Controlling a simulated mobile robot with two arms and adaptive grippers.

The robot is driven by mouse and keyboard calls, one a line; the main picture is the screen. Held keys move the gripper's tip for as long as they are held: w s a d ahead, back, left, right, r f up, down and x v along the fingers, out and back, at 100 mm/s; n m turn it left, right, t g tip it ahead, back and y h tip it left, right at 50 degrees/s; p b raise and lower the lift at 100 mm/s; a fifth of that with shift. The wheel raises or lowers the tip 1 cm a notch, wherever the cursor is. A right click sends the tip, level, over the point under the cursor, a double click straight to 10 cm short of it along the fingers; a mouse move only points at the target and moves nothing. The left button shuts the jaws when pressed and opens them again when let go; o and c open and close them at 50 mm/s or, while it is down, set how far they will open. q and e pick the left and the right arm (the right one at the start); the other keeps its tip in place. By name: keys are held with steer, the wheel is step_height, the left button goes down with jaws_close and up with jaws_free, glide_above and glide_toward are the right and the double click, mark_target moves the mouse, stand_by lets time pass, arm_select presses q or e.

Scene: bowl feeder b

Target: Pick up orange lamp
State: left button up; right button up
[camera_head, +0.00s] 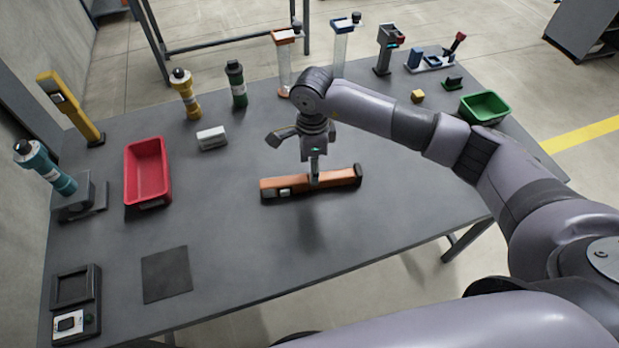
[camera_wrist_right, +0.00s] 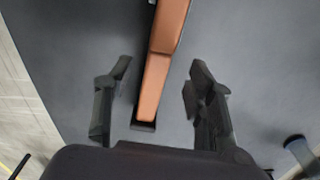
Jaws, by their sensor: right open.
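The orange lamp (camera_head: 335,182) is a long orange bar with dark ends, lying flat on the grey table. My right gripper (camera_head: 316,180) is above the lamp near its middle, pointing down. In the right wrist view, the lamp (camera_wrist_right: 163,75) runs between the two spread fingers of the right gripper (camera_wrist_right: 158,92), with space on both sides. The gripper is open and empty. I cannot tell its exact height above the lamp. My left gripper does not show.
A red bin (camera_head: 134,185) stands left of the lamp, with a white block (camera_head: 212,139) between them. A green bin (camera_head: 484,107) is at the right. Bottles, a yellow device (camera_head: 70,108) and dispensers line the back. The table's front middle is clear.

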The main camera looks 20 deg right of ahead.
steer(key=shift+s+a+f+p, duration=0.1)
steer(key=shift+a+f+p, duration=0.1)
steer(key=shift+f+p, duration=0.4)
step_height(320, 180, down, 4)
steer(key=shift+a+r+p, duration=0.1)
steer(key=shift+r+p, duration=0.05)
steer(key=shift+p, duration=0.3)
steer(key=shift+f, duration=0.25)
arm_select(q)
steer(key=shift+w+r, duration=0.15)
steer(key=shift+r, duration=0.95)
arm_select(e)
jaws_close()
